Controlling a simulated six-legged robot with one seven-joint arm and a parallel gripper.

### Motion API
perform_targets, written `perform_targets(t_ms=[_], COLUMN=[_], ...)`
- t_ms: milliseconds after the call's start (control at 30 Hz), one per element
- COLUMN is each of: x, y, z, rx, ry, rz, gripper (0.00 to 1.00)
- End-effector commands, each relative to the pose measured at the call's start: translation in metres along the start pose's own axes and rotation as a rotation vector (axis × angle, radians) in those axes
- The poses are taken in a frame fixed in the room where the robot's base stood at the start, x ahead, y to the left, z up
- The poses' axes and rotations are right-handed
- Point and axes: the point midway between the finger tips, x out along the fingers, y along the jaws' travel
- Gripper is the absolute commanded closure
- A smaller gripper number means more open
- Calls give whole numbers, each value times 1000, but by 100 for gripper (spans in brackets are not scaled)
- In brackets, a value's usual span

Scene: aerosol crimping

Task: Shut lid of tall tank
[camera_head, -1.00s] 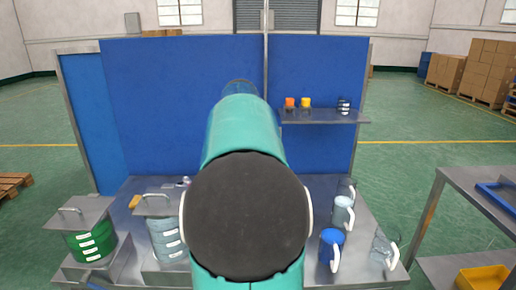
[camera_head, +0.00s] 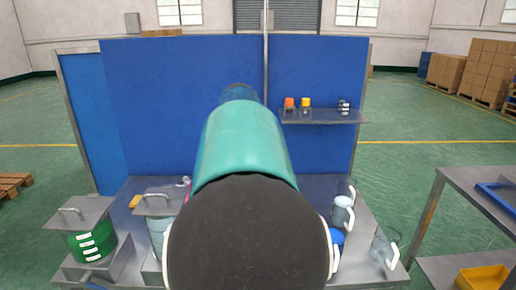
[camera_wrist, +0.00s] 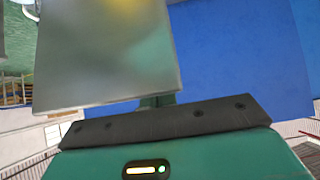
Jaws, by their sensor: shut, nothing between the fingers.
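A flat grey metal plate (camera_wrist: 105,55), which looks like a raised lid, fills the upper left of the wrist view. It stands in front of my gripper (camera_wrist: 157,101) and hides the fingertips. My gripper is shut and empty; I cannot tell whether it touches the plate. In the head view, a tank with green contents (camera_head: 92,243) stands at left under a flat handled lid (camera_head: 78,213). A pale tank (camera_head: 158,238) stands to its right under a similar lid (camera_head: 160,203). My arm hides the table's middle and any tank there.
Mugs, including a pale one (camera_head: 342,214) and a clear one (camera_head: 382,250), stand at the table's right. A blue partition (camera_head: 180,110) rises behind, with a small shelf (camera_head: 325,118). A separate metal bench (camera_head: 475,180) stands at right.

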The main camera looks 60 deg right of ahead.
Motion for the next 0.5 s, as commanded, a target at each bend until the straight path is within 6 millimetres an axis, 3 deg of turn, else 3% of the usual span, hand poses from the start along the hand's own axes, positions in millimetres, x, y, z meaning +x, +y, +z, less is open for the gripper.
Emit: perform_targets(t_ms=[500], x=[-17], y=[0], z=[24], rx=[2], ry=[-16], rz=[0], gripper=[100])
